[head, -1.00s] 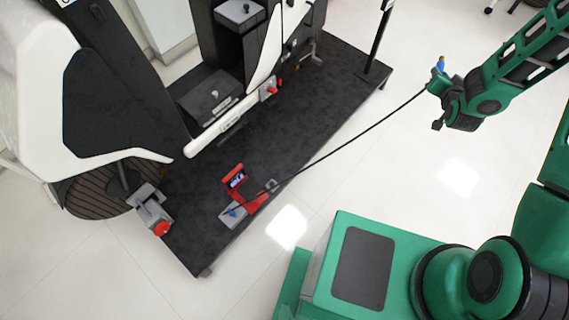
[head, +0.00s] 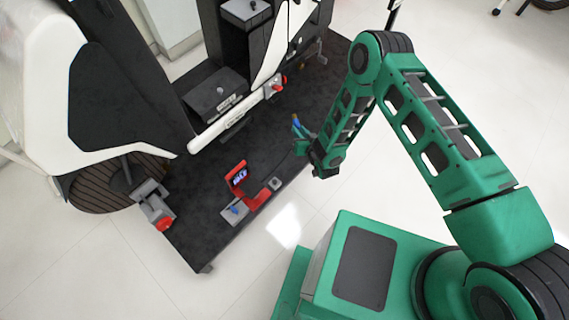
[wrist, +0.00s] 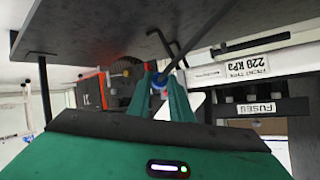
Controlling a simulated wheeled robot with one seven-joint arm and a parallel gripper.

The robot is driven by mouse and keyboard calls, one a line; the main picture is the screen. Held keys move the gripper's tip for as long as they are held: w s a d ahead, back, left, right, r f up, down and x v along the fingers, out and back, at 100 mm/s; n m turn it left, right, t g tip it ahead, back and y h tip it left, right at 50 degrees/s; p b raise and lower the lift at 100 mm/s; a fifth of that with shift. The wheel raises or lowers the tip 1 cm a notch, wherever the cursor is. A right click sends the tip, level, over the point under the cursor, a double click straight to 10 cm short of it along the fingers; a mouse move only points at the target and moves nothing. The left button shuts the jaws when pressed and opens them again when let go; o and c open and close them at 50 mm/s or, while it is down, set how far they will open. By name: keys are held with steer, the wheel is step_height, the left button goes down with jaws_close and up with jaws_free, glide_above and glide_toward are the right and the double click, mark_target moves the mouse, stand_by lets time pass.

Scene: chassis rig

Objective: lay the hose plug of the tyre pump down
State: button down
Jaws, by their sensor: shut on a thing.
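The tyre pump (head: 239,178) stands near the front edge of the dark rig platform, red with a small lit display. My gripper (head: 297,130) is right of the pump and farther back, over the platform's right part. It is shut on the blue hose plug (head: 296,123). In the wrist view the plug (wrist: 159,82) shows between the two green fingers, with a dark hose or rod running up from it. The pump's red body (wrist: 90,90) appears to show at left there. The head view hides most of the hose, and the plug's height above the platform is unclear.
The dark platform (head: 200,235) has bare room around the pump. A grey clamp with a red knob (head: 163,222) is at its left. A white bar with a red knob (head: 277,85) and a dark box (head: 214,98) stand behind. A tyre-pressure label (wrist: 249,70) shows in the wrist view.

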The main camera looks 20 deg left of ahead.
steer(key=s+a+f+n+g, duration=0.1)
steer(key=s+a+f, duration=0.1)
steer(key=s+f, duration=0.2)
steer(key=s+a+f+n+y, duration=0.1)
steer(key=s+a+f, duration=0.1)
steer(key=s+f, duration=0.3)
steer(key=s+a+f+g, duration=0.1)
steer(key=s+a+f, duration=0.1)
steer(key=s+f, duration=0.2)
steer(key=shift+s+a+f+n+g+y, duration=0.1)
steer(key=shift+s+n+g+y, duration=0.1)
steer(key=shift+s, duration=0.55)
steer(key=shift+s+a+f+n+g+y, duration=0.1)
steer(key=shift+s+n, duration=0.1)
steer(key=shift+s, duration=0.55)
glide_above(289, 171)
step_height(289, 171, down, 6)
steer(key=shift+s+f, duration=0.1)
steer(key=shift+s, duration=0.05)
steer(key=shift+d+f, duration=0.1)
steer(key=shift+f, duration=1.95)
steer(key=shift+f, duration=0.5)
steer(key=c, duration=1.6)
jaws_free()
steer(key=shift+d+f, duration=0.1)
